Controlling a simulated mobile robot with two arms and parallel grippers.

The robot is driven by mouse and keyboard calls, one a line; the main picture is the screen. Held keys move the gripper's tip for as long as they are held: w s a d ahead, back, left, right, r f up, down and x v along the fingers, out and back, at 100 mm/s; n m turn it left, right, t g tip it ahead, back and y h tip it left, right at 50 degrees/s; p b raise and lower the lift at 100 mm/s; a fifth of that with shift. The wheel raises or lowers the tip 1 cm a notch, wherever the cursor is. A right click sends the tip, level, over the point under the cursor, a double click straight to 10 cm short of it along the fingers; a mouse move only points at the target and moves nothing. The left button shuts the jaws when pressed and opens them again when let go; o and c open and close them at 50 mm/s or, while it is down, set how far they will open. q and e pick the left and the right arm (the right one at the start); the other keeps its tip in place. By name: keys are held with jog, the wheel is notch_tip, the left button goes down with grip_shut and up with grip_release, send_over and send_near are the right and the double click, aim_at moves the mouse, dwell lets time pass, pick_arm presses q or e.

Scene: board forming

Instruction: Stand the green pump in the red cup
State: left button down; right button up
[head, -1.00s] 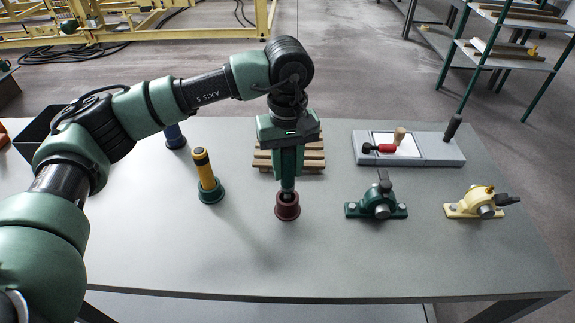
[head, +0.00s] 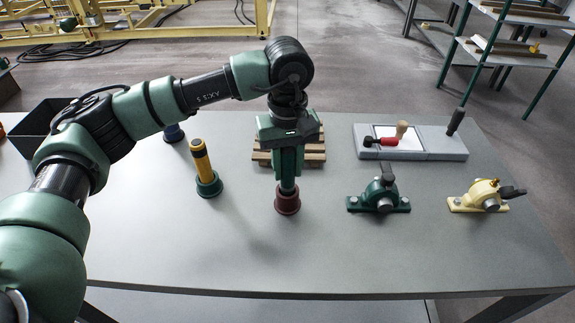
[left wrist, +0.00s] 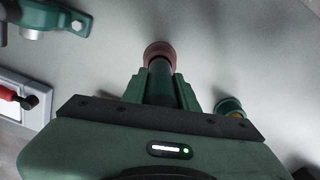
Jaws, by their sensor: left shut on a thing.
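My left gripper (head: 288,175) points straight down over the table and is shut on the green pump (left wrist: 160,82), a dark upright cylinder between the fingers in the left wrist view. Below the fingers the pump (head: 287,187) reaches down to the mouth of the red cup (head: 288,205), and its lower end appears to be inside. The red cup also shows in the left wrist view (left wrist: 159,48), directly beyond the pump. How deep the pump sits is hidden. My right gripper is not in view.
A yellow pump (head: 201,160) stands in a green cup (head: 209,187) to the left. A wooden pallet (head: 314,157) lies behind the gripper. A green fixture (head: 384,201), a cream fixture (head: 482,199) and a grey board (head: 440,148) are to the right. The table front is clear.

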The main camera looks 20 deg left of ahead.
aim_at(287, 150)
pick_arm(q)
jog(key=shift+f+b, duration=0.65)
jog(key=shift+f, duration=0.15)
jog(key=c, duration=1)
grip_release()
jog(key=shift+r, duration=0.1)
notch_tip(287, 150, up, 8)
jog(key=shift+f+b, duration=0.15)
jog(key=shift+b, duration=0.45)
